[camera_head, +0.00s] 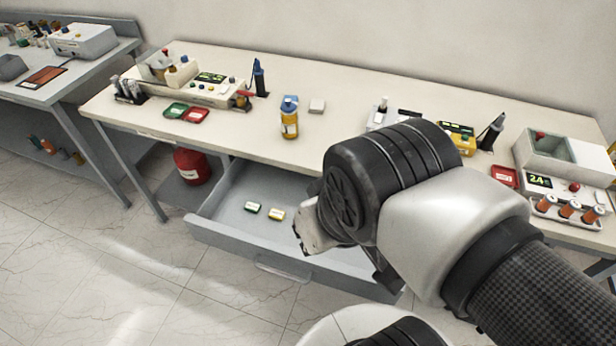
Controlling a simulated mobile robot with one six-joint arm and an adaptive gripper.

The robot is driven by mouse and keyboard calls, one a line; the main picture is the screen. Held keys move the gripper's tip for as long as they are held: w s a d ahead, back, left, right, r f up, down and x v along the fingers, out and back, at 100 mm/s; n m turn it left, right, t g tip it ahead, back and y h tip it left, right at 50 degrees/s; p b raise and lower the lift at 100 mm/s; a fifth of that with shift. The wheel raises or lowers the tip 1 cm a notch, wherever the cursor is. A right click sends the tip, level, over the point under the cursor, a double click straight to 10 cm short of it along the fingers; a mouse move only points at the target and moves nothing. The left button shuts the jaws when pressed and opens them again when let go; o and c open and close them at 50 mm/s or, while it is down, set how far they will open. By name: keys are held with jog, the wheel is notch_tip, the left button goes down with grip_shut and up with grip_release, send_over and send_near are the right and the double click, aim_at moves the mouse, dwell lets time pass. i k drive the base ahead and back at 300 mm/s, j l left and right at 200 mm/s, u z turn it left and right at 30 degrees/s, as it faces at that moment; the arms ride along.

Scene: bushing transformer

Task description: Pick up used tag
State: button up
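The labels are too small to read, so I cannot tell which tag is the used one. A green tag (252,208) and a yellow tag (277,214) lie flat in the open drawer (232,236). A green tag (175,110) and a red tag (196,115) lie on the table's left part. A red tag-like piece (504,177) lies at the right. My gripper (312,232) is over the drawer, right of the yellow tag and apart from it in the picture. My wrist hides most of it, including whether its fingers are open.
The long table (350,125) carries a bottle (289,122), a device (205,88) at left and a tester (560,165) at right. A red canister (193,166) stands below, left of the drawer. Another bench (62,85) is at far left. The front-left floor is clear.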

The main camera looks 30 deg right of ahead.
aim_at(278, 214)
jog(key=i+j+z, duration=0.4)
jog(key=j, duration=0.15)
jog(key=i+j+z, duration=0.2)
jog(key=j+z, duration=0.15)
jog(key=j, duration=0.25)
jog(key=i+j+z, duration=0.2)
jog(key=j, duration=0.15)
